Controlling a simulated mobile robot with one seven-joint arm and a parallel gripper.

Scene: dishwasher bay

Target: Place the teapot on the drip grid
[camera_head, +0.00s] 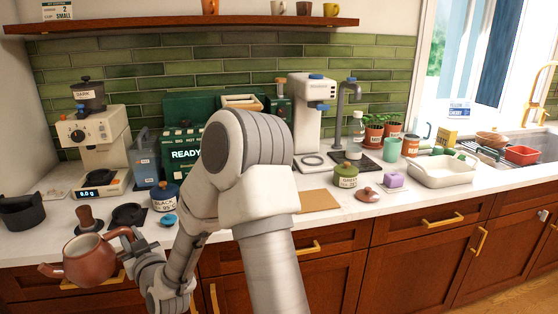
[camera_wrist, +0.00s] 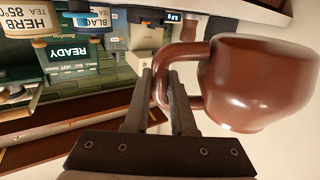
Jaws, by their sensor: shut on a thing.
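The brown teapot (camera_head: 88,262) is lidless and held in the air in front of the counter at the lower left, roughly upright in the head view, its spout to the left. My gripper (camera_head: 132,238) is shut on its handle. The wrist view shows the teapot body (camera_wrist: 258,85) to the right of my gripper (camera_wrist: 160,82), with the handle between the fingers.
A white basin (camera_head: 443,174) is to the right. A tan board (camera_head: 320,201) lies near the counter's front edge.

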